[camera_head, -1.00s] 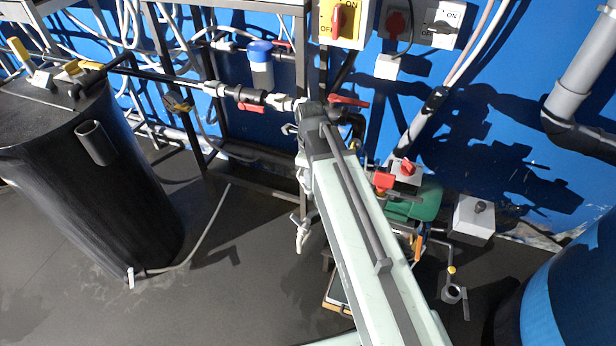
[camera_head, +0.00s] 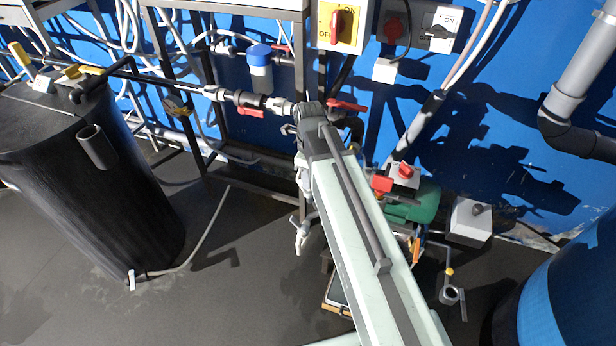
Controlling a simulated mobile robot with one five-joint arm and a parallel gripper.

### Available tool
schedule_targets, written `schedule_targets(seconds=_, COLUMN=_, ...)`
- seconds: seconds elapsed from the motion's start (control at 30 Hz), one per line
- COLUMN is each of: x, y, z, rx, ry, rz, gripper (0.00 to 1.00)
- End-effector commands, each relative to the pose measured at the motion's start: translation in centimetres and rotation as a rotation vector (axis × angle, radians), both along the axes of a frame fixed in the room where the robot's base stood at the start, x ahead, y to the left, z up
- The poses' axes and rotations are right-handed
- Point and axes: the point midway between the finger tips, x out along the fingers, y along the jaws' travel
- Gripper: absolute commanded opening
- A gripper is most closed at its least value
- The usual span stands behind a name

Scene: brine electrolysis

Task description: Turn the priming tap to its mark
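Several red-handled valves are in view, and I cannot tell which is the priming tap or see its mark. One red handle (camera_head: 251,112) sits on the grey pipe run left of my arm. Another red handle (camera_head: 347,105) lies just behind and right of my arm's elbow. A third red handle (camera_head: 381,183) is right of my arm, by the green pump (camera_head: 418,205). My gripper (camera_head: 302,238) seems to hang behind the arm, low and left of it, apart from these handles. It is small and partly hidden, so its opening is unclear.
A black tank (camera_head: 100,190) stands at left and a blue drum (camera_head: 570,300) at lower right. A metal frame (camera_head: 200,120) with hoses, a blue-capped filter (camera_head: 260,70) and a yellow switch box (camera_head: 341,25) are behind. Dark floor (camera_head: 230,290) is clear at lower middle.

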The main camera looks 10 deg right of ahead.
Motion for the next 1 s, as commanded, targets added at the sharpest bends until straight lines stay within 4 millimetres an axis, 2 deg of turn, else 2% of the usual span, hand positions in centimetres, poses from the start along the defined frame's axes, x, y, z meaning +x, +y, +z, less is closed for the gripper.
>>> schedule_targets(seconds=0.03, x=0.0, y=0.0, z=1.7, rx=0.000, ry=0.000, rz=0.000, gripper=0.31)
schedule_targets(seconds=0.2, x=0.1, y=0.0, z=4.9, rx=0.000, ry=-0.001, rz=0.000, gripper=0.31)
schedule_targets(seconds=0.3, x=0.2, y=0.0, z=6.3, rx=0.000, ry=-0.001, rz=0.000, gripper=0.31)
schedule_targets(seconds=0.87, x=0.2, y=0.0, z=6.4, rx=0.000, ry=-0.001, rz=0.000, gripper=0.31)
schedule_targets(seconds=1.0, x=0.1, y=0.0, z=8.5, rx=0.000, ry=-0.001, rz=0.000, gripper=0.31)
